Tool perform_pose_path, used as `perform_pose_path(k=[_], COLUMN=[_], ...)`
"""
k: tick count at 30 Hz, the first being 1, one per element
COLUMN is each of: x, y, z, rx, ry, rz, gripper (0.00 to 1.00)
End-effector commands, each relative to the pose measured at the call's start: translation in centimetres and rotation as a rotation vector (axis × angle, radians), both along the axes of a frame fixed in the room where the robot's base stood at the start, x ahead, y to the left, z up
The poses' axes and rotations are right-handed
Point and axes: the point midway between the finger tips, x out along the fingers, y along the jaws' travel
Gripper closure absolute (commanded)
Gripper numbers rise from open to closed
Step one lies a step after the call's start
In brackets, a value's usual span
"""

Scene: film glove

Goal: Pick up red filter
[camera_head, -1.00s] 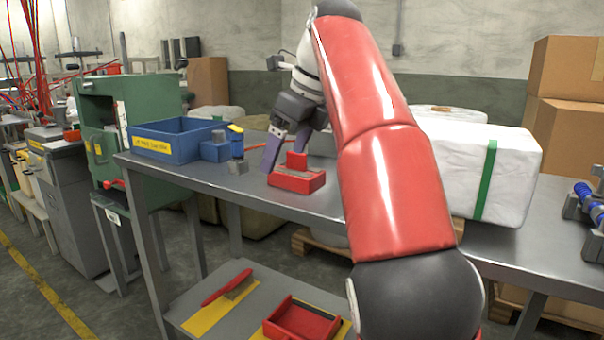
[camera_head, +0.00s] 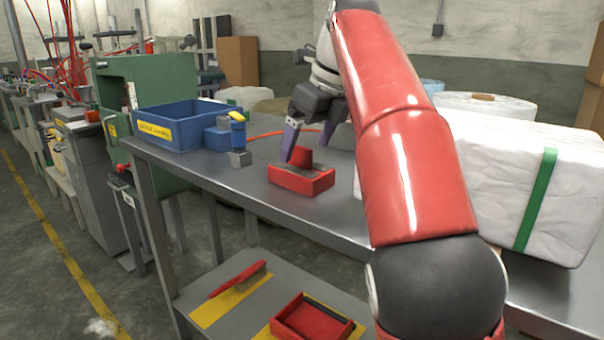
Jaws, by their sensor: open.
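The red filter (camera_head: 301,181) appears to be the red, box-shaped piece with a grey top and a raised red block, lying on the grey metal table. My gripper (camera_head: 304,153) hangs over it from behind, with its two purple fingers spread apart. The left finger's tip is at the left side of the raised block. The right finger is behind and to the right of the block, its tip partly hidden. I see nothing held between the fingers, and I cannot tell whether they touch the piece.
A white wrapped bale (camera_head: 500,180) is to the right. A red tray (camera_head: 312,318) and a red-handled brush (camera_head: 238,281) lie on the lower shelf. Bare tabletop lies around the filter.

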Motion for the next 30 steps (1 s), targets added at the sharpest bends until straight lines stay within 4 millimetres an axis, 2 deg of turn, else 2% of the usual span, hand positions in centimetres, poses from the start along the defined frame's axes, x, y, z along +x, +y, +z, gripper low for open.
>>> perform_pose_path(k=[10,20,30], x=[0.8,1.0,1.0], y=[1.2,1.4,1.4], z=[-4.1,-4.6,-4.6], rx=[-0.001,0.000,0.000], ry=[0.002,0.000,0.000], rz=[0.002,0.001,0.001], gripper=[0.11,0.12,0.57])
